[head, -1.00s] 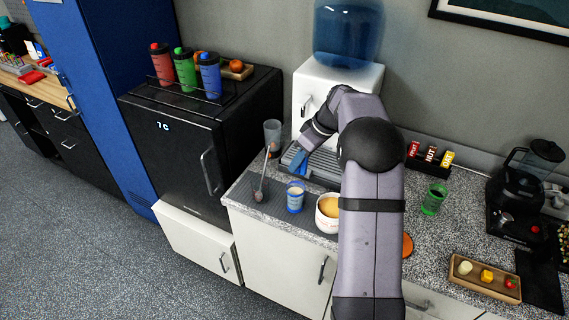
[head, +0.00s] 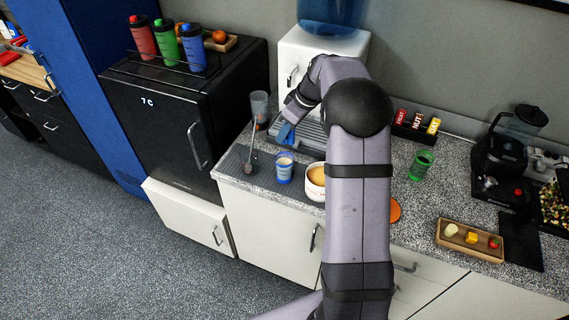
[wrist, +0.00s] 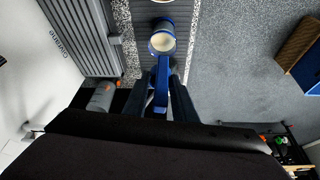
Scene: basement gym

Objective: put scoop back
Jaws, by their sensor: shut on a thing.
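My gripper (wrist: 163,78) is shut on the blue scoop (wrist: 162,88), whose handle stands between the fingers in the wrist view. In the head view the blue scoop (head: 287,132) shows at my gripper, above the drip tray's front. A white tub of tan powder (head: 314,190) stands right of the cup, partly behind my arm.
A grey tumbler (head: 259,108) and a long-handled spoon (head: 253,150) are left of the cup. The water dispenser (head: 320,62) stands behind. An orange lid (head: 395,211), a green glass (head: 422,165) and a wooden tray (head: 470,253) are to the right, with bare counter between.

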